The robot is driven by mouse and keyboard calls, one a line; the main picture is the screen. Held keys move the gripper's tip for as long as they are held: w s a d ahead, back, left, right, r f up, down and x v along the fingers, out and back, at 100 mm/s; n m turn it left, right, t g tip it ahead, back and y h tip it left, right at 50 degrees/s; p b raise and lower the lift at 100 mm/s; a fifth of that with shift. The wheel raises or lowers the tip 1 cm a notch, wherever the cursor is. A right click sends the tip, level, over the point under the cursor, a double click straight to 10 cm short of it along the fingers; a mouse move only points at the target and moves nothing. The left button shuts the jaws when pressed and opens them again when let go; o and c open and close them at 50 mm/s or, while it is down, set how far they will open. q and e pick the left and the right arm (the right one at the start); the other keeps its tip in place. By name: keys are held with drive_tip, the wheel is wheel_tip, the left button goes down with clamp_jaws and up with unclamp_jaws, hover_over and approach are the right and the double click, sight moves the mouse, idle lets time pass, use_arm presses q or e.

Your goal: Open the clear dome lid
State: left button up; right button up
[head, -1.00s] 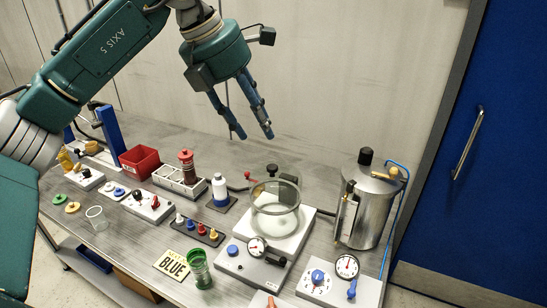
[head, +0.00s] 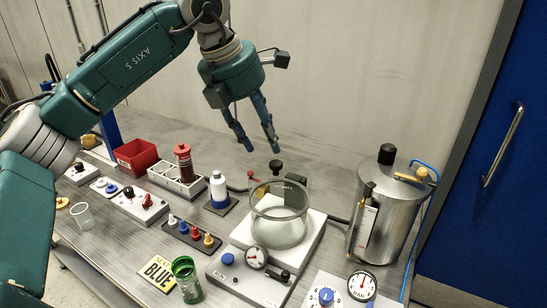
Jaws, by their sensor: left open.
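The clear dome lid (head: 280,212) stands on a white and grey pump unit (head: 242,270) in the middle of the bench. Its glass is see-through, and a black knob (head: 275,166) shows at its top. My left gripper (head: 262,147) comes in from the upper left and points down. Its two blue fingers are apart with nothing between them. In the picture the fingertips are just above the knob and appear apart from it; the exact depth gap is hard to tell. My right gripper is not in view.
A steel tank (head: 376,225) stands right of the dome. A dial gauge (head: 257,256) sits in front. A white-capped bottle (head: 219,190), a red-topped brown cylinder (head: 184,160), a red bin (head: 138,155) and a green jar (head: 186,278) are to the left.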

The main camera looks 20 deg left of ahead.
sight(275, 163)
use_arm(q)
drive_tip(key=p+x, duration=0.1)
drive_tip(key=x, duration=0.6)
drive_tip(key=shift+w+f, duration=0.15)
drive_tip(key=shift+f, duration=0.05)
clamp_jaws()
